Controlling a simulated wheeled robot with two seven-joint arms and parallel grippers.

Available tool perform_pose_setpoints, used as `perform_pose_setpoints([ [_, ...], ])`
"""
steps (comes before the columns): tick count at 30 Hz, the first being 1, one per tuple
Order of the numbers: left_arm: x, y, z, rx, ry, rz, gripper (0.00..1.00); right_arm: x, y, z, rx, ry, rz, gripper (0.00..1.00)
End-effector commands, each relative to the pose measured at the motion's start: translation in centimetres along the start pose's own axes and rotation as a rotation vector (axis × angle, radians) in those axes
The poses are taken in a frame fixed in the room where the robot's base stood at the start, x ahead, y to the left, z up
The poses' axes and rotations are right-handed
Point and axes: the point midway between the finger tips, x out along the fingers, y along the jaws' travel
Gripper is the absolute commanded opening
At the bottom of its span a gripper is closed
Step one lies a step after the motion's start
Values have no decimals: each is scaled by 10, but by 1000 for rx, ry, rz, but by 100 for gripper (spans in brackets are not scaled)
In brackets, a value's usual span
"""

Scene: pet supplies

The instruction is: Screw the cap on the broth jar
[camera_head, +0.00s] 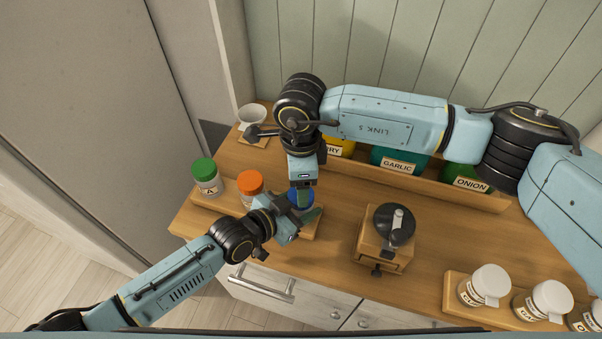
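A jar with a blue cap (293,199) stands at the right end of a wooden tray on the counter, mostly hidden by my two grippers. No label shows on it, so I cannot tell whether it is the broth jar. My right gripper (304,197) reaches down from above, with a finger at the blue cap. My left gripper (305,219) is low in front of the same jar, at about body height. Finger gaps and contact are hidden for both. A green-capped jar (205,176) and an orange-capped jar (250,184) stand to the left.
A grinder (386,238) stands right of the jar tray. Garlic (398,164) and onion (467,181) containers stand in a rear rack under my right arm. A white cup (251,116) is at back left. White-lidded jars (482,286) fill a tray at front right.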

Motion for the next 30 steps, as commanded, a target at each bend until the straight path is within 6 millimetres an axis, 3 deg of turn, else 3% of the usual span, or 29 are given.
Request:
perform_pose_setpoints([
  [9, 0, 0, 1, 1, -3, -1, 0, -22, -2, 0, -484, 0, -4, 69],
  [15, 0, 0, 1, 1, -3, -1, 0, -30, -1, 0, -715, 0, -2, 69],
  [30, 0, 0, 1, 1, -3, 0, 0, -30, 0, 0, -780, -1, 1, 69],
])
